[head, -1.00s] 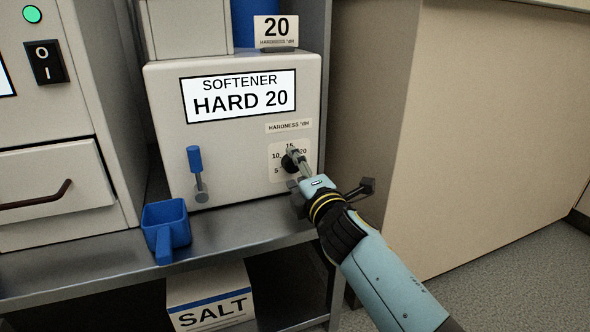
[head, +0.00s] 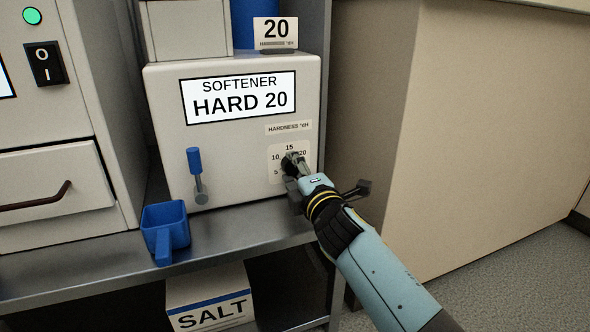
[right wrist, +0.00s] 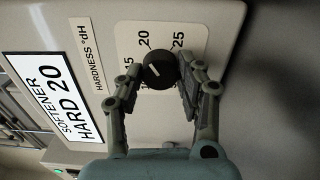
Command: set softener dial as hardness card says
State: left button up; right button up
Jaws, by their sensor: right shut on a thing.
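The softener (head: 240,140) is a pale box whose display (head: 240,95) reads "SOFTENER HARD 20". The hardness card (head: 276,32) on top shows a large 20. My right gripper (head: 290,162) is at the dial on the softener's lower right front and largely hides it in the head view. In the right wrist view, the black round dial (right wrist: 160,69) sits between my two fingers, which are shut on it. A pale pointer line shows on its face. The scale numbers 20 and 25 are readable above it; lower numbers are partly hidden. My left gripper is not in view.
A lever with a blue handle (head: 194,160) is on the softener's front left. A blue scoop (head: 165,230) lies on the shelf before it. A salt box (head: 210,295) stands below. A beige cabinet side (head: 480,130) stands to the right.

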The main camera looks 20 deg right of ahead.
jog(key=shift+m, duration=0.5)
jog(key=o, duration=1.1)
jog(key=shift+o, duration=0.2)
jog(key=shift+s, duration=0.1)
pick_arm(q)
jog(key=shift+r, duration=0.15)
pick_arm(e)
jog(key=s, duration=1.2)
jog(key=shift+d, duration=0.2)
jog(key=shift+f, duration=0.1)
